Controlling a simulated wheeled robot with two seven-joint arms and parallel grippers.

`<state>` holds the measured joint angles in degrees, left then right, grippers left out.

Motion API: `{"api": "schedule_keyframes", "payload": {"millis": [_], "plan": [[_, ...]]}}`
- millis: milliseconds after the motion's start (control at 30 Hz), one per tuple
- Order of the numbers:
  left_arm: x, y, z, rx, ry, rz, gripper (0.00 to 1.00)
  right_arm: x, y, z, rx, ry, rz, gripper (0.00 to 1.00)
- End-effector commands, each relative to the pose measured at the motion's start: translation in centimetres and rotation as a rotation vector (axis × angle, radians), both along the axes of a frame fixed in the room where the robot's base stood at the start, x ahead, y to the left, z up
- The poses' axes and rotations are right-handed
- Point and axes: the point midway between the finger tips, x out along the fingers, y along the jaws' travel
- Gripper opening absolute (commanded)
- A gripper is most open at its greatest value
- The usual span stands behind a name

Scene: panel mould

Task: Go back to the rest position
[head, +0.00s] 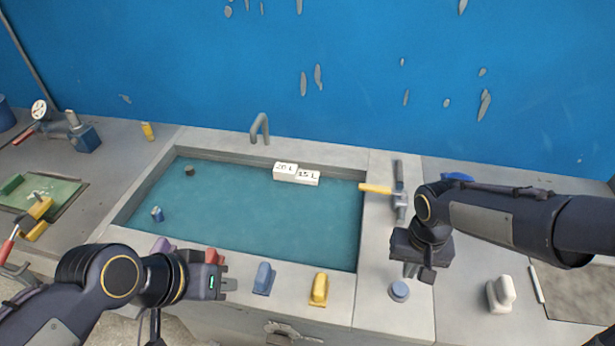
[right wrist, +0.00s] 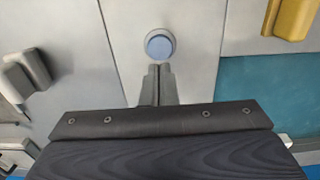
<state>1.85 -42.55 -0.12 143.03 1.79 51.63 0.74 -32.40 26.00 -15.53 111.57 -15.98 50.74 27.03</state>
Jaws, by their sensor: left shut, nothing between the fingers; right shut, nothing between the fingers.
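My left gripper (head: 222,284) is at the front left of the basin, above the front rim. It is shut and empty. My right gripper (head: 418,274) is above the counter to the right of the basin. It is shut and empty, pointing down. In the right wrist view its closed fingertips (right wrist: 159,72) are just beside a round blue knob (right wrist: 160,45) in the picture, apart from it as far as I can tell. The knob also shows in the head view (head: 399,291).
A teal basin (head: 270,215) holds two white labelled blocks (head: 297,173) at its back edge. A yellow-handled hammer (head: 398,195) lies right of it. Blue (head: 263,278) and yellow (head: 319,289) pieces stand on the front rim. A white piece (head: 500,294) stands at right.

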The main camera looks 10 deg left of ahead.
Motion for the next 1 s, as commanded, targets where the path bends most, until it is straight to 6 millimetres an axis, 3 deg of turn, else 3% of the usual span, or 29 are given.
{"api": "schedule_keyframes", "payload": {"millis": [500,667,767,1000], "plan": [[0.0,0.0,0.4,0.0,0.0,0.0,0.0,0.0,0.0,0.5,0.002,-0.001,-0.001,0.0],[0.0,0.0,0.4,0.0,0.0,0.0,0.0,-1.0,-1.4,2.1,0.064,-0.017,-0.028,0.0],[0.0,0.0,0.4,0.0,0.0,0.0,0.0,-2.7,-3.4,4.4,0.149,-0.052,-0.061,0.0],[0.0,0.0,0.4,0.0,0.0,0.0,0.0,-9.2,-7.6,9.0,0.332,-0.217,-0.132,0.0]]}}
